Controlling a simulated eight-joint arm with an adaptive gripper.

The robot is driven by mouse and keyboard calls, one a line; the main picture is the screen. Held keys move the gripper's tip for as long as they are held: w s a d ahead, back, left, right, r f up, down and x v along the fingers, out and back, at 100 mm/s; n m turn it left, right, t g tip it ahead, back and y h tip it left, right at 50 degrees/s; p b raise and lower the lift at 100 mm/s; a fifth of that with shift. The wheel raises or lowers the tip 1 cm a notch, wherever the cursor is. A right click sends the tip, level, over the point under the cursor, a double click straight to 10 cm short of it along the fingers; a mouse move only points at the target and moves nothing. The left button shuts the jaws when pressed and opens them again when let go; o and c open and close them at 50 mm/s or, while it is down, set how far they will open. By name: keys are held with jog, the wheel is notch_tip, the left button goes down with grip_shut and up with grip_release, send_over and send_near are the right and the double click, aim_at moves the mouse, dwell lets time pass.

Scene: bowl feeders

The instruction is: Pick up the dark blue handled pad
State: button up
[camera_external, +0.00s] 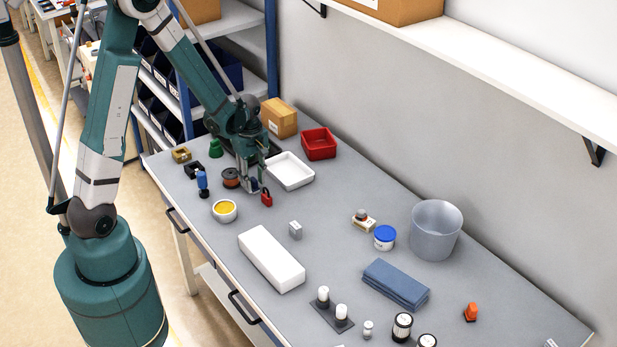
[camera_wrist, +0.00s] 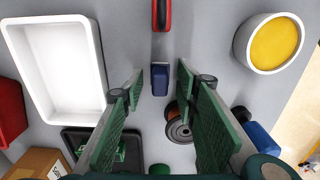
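A small dark blue block (camera_wrist: 160,80), which looks like the handled pad, lies on the grey table between my two fingers in the wrist view. In the external view it shows as a small dark blue patch (camera_external: 253,184), partly hidden by my fingers. My gripper (camera_wrist: 161,84) is open above and around it, with a gap visible on both sides. In the external view my gripper (camera_external: 250,186) points down close to the table. I cannot tell its exact height over the block.
A red padlock-like item (camera_external: 266,198) is close in front of the block. A white block (camera_external: 271,267) lies farther forward.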

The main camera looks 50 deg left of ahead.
aim_at(252, 179)
dwell(0.3)
jog(key=c, duration=0.9)
jog(key=shift+c, duration=0.2)
jog(key=shift+r, duration=0.1)
jog(key=shift+r+p, duration=0.35)
jog(key=shift+r, duration=4.55)
